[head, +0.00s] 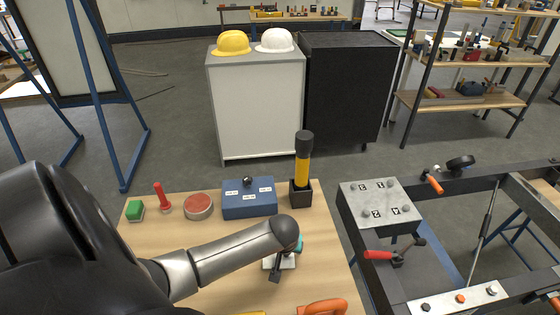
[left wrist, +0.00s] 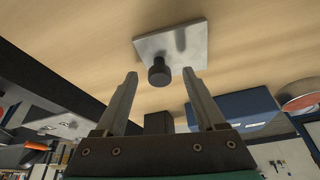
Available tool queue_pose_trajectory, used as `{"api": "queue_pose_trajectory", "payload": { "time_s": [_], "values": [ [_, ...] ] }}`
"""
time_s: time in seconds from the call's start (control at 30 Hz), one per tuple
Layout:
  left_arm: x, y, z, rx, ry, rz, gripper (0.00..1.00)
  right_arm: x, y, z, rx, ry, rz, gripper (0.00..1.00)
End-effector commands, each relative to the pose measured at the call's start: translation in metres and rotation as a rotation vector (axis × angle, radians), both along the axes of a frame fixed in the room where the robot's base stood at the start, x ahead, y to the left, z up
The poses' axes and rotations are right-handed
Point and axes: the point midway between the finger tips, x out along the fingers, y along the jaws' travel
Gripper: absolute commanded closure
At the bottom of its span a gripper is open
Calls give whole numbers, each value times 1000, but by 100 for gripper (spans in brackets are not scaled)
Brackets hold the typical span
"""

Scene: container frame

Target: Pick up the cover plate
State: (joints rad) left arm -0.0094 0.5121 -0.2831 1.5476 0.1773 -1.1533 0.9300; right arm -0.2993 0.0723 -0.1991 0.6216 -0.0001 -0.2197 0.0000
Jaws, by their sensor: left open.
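The cover plate is a square metal plate (left wrist: 190,42) with a black knob (left wrist: 159,74), lying on the wooden table. In the head view, part of the plate (head: 267,264) shows beneath my left gripper (head: 276,274), with the rest hidden by my arm and hand. My left gripper is open and empty, and it shows in the left wrist view (left wrist: 160,76). There the knob appears between its two fingertips; how far it is from the fingers I cannot tell. My right gripper is not in view.
An orange handle (head: 324,307) lies at the front. The dark frame (head: 364,252) with a numbered metal block (head: 376,197) is at right.

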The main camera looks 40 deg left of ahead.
Motion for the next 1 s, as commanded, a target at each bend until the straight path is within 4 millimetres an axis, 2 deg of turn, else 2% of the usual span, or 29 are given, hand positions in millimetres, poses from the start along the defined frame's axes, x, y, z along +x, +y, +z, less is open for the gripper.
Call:
{"api": "queue_pose_trajectory", "payload": {
  "time_s": [0.27, 0.87, 0.9, 1.0],
  "values": [
    [1, 0, -1, -1, -1, 0, 29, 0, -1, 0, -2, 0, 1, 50],
    [1, 0, -2, -1, -1, 0, 97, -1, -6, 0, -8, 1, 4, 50],
    [1, 0, -2, -1, -1, 0, 100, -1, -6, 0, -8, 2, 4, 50],
    [1, 0, -2, -1, -1, 0, 100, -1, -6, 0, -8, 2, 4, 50]
  ]
}}
